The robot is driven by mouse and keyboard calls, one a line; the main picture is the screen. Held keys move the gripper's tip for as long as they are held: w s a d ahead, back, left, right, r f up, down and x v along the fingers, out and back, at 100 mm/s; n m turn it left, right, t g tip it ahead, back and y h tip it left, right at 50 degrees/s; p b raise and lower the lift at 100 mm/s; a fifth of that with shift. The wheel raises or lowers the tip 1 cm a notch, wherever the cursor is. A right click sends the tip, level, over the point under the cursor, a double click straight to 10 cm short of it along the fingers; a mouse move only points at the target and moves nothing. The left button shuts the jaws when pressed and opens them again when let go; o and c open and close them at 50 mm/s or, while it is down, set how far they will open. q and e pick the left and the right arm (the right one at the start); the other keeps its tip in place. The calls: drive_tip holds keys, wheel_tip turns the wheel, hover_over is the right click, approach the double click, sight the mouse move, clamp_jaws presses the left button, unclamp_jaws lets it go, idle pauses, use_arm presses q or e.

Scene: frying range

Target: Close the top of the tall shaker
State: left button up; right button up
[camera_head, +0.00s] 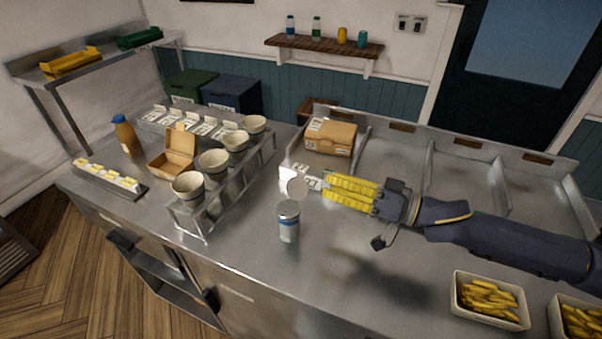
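The tall shaker (289,223) stands upright on the steel counter, a pale cylinder with a blue band and a grey top. A pale round flap (293,183), which looks like its lid raised open, shows just above and behind the top. My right gripper (325,188) comes in from the right, with its yellow fingers lying close together and apparently shut with nothing between them. Its tips point left at the flap, a little to its right; I cannot tell whether they touch it. My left gripper is not in view.
A metal rack (207,213) with several paper cups stands left of the shaker. An open carton (173,157) and an orange bottle (126,136) are farther left. A closed carton (330,137) sits behind. Trays of fries (490,301) are at front right. Counter before the shaker is clear.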

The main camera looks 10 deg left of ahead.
sight(301, 172)
drive_tip(key=shift+x, duration=3.85)
clamp_jaws()
